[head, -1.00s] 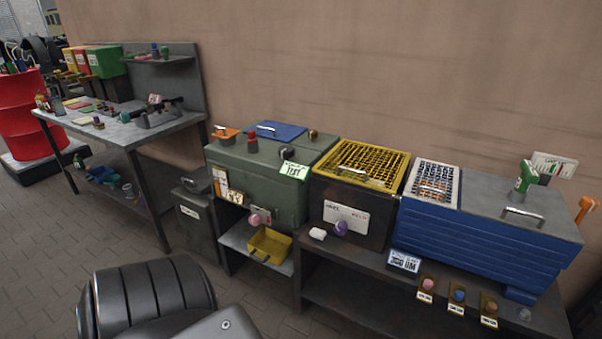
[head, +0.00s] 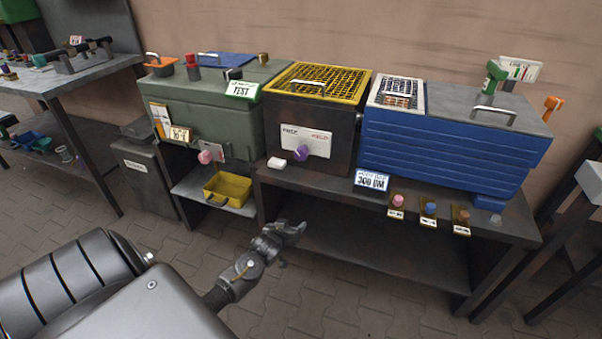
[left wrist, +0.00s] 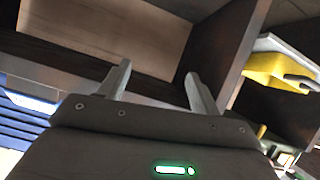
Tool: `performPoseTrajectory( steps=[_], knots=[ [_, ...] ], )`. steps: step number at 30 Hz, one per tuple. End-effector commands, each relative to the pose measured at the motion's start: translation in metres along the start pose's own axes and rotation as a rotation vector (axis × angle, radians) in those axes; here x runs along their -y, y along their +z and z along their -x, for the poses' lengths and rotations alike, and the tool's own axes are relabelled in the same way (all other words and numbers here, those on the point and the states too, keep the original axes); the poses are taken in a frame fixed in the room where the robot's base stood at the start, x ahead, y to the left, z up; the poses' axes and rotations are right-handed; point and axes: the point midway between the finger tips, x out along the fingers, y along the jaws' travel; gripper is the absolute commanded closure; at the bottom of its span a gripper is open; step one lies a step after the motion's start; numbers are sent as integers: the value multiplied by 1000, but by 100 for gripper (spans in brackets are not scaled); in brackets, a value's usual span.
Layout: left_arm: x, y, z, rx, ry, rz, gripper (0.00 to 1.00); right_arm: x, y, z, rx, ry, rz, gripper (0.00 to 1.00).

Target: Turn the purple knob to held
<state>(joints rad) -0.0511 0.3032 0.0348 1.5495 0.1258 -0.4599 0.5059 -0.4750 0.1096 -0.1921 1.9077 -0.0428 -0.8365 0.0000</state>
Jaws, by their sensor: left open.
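The purple knob (head: 300,153) sits on the front of the dark box (head: 340,150) with the yellow grille top, at the lower edge of a white label plate (head: 306,137). The plate has print at its left and red print at its right, too small to read surely. My left gripper (head: 298,229) is open and empty, low in front of the bench, below the knob and apart from it. In the left wrist view its two fingers (left wrist: 156,85) stand apart with nothing between them. The knob does not show in that view. My right gripper is not in view.
A green box (head: 215,118) with a pink knob (head: 205,157) and a yellow bin (head: 228,189) are to the left. A blue ribbed box (head: 440,150) and several small buttons are to the right. The bench's front edge (head: 400,215) lies above my gripper.

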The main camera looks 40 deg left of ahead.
Motion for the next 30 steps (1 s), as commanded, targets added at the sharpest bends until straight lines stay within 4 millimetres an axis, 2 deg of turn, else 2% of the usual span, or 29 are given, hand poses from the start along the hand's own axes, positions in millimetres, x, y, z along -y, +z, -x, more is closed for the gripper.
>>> performPoseTrajectory(
  steps=[1, 3, 6, 9, 13, 20, 23, 30],
  knots=[
    [-1, -31, -7, -93, 14, 48, 36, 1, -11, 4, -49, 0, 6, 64],
    [-4, -81, 0, -197, 33, 116, 36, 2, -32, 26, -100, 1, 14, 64],
    [-8, -134, 16, -313, 64, 190, 36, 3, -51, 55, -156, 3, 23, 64],
    [-10, -169, 32, -391, 89, 240, 36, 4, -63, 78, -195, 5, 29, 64],
    [-11, -191, 45, -439, 108, 273, 36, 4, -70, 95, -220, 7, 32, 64],
    [-12, -199, 45, -450, 113, 280, 36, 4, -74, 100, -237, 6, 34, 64],
    [-12, -203, 35, -450, 112, 279, 36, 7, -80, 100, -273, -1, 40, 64],
    [-14, -222, -5, -450, 111, 279, 36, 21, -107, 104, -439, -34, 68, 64]
  ],
)
